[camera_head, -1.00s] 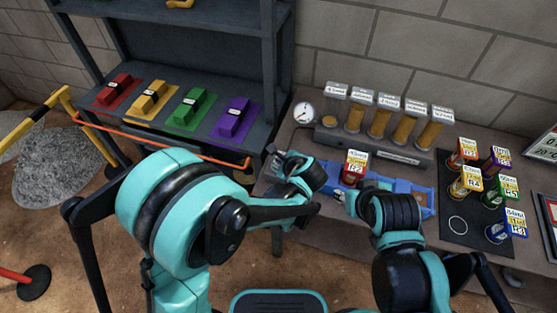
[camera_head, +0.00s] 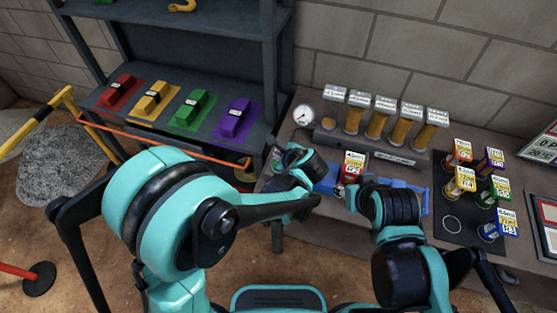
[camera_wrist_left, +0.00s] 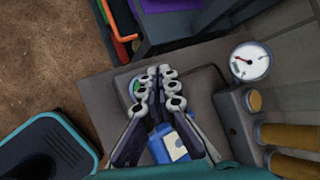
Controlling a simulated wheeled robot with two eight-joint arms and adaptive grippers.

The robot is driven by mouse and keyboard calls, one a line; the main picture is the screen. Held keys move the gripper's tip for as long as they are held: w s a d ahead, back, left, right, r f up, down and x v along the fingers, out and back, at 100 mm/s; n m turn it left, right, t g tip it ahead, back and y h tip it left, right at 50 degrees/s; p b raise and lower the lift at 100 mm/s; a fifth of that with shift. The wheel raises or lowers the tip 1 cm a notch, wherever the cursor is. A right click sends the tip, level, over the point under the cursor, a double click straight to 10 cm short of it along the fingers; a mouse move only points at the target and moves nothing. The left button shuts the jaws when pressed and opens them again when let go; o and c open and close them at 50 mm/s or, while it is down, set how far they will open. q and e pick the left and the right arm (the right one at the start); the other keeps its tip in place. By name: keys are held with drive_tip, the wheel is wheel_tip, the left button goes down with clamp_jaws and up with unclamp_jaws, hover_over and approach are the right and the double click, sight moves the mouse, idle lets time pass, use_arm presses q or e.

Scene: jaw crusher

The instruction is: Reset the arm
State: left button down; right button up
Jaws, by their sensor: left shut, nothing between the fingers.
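My left arm, teal and black, comes in from the left in the head view, and its gripper (camera_head: 283,151) hangs over the left end of the bench. In the left wrist view the fingers of that gripper (camera_wrist_left: 160,85) are together with nothing between them. A blue object with a pale label (camera_wrist_left: 170,142) shows below and partly behind them. My right arm reaches over the blue tray (camera_head: 400,186); its gripper (camera_head: 350,192) is mostly hidden by its own wrist, so its jaws cannot be judged.
A red labelled container (camera_head: 352,168) stands at the blue tray. Several tubes (camera_head: 378,125) and a dial gauge (camera_head: 304,117) stand behind. Several labelled containers (camera_head: 465,180) are on a dark mat (camera_head: 450,240) at right. A shelf (camera_head: 220,100) with coloured blocks is at left.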

use_arm(q)
drive_tip(key=shift+a+r, duration=0.15)
drive_tip(key=shift+a, duration=0.2)
drive_tip(key=s+a+r+n+h+b, duration=0.2)
drive_tip(key=s+a+n, duration=0.6)
drive_tip(key=n, duration=0.3)
drive_tip(key=s+a+r+n+g+h+b, duration=0.1)
drive_tip(key=s+a+r+n+b, duration=0.1)
drive_tip(key=s+a+n, duration=0.7)
drive_tip(key=shift+s+r+n+h, duration=0.3)
drive_tip(key=shift+s+n+h, duration=0.1)
drive_tip(key=shift+n, duration=0.7)
idle(3.0)
